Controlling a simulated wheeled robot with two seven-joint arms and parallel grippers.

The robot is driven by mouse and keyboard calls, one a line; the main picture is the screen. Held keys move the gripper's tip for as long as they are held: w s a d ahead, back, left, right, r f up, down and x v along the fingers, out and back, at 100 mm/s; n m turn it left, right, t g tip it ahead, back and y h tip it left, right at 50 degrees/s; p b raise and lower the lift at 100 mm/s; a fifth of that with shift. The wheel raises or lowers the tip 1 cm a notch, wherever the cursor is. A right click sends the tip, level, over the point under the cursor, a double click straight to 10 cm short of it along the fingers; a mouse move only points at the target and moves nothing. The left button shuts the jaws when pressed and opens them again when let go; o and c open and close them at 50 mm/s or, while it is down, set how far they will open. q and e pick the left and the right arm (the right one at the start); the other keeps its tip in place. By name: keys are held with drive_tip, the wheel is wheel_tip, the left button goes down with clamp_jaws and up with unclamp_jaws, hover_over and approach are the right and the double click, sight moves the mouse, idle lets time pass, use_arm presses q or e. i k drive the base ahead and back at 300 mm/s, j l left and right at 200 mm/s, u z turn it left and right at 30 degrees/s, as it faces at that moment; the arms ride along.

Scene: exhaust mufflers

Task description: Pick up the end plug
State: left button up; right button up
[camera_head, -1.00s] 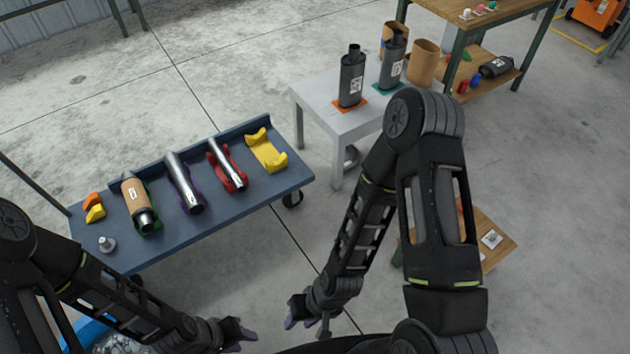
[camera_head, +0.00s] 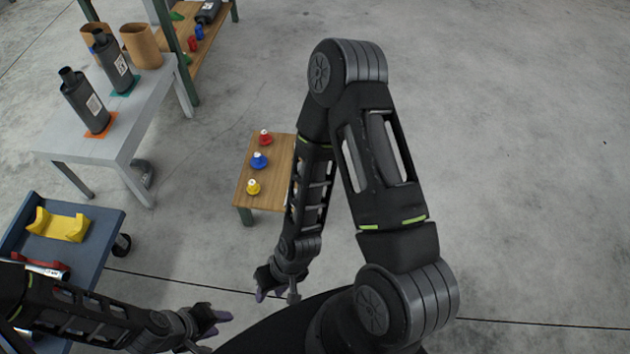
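I cannot tell for certain which thing is the end plug. Three small pieces with pale tops stand in a row on a low wooden table: a red one (camera_head: 265,137), a blue one (camera_head: 259,160) and a yellow one (camera_head: 253,186). My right gripper (camera_head: 270,284) is low in the picture, in front of this table and apart from it. It looks open, with purple fingertips and nothing clearly between them. My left gripper (camera_head: 216,324) is at the lower left, near the bottom edge, open and empty. My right arm covers the right part of the low table.
The low wooden table (camera_head: 250,205) is ahead. A blue cart (camera_head: 98,232) with a yellow cradle (camera_head: 58,225) is at left. A grey table (camera_head: 75,147) bears two dark mufflers (camera_head: 86,103) and cardboard sleeves. A workbench stands behind. The floor at right is clear.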

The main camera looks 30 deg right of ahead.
sight(253, 188)
drive_tip(key=z, duration=0.55)
drive_tip(key=i+l+z, duration=0.3)
drive_tip(key=i+l, duration=0.95)
drive_tip(key=i+j, duration=0.05)
